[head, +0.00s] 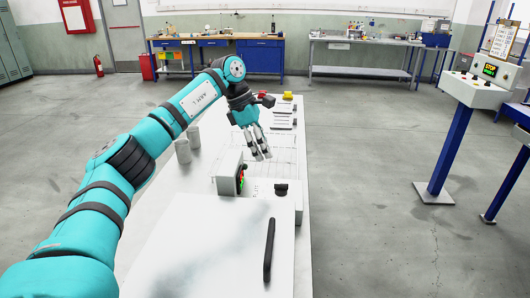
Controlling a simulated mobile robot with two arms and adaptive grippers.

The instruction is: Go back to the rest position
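My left arm (190,104) reaches in from the lower left, over the white table. My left gripper (262,156) hangs at its end, fingers pointing down over the middle of the table. I see nothing held in it, but the gap between its fingertips is too small to judge. My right gripper is not in view.
The white table (178,225) carries two grey cylinders (188,143), a small control box (230,174), a wire rack and a black-handled panel (215,245). A blue pedestal with a control panel (478,90) stands at right. Grey floor is open on the right.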

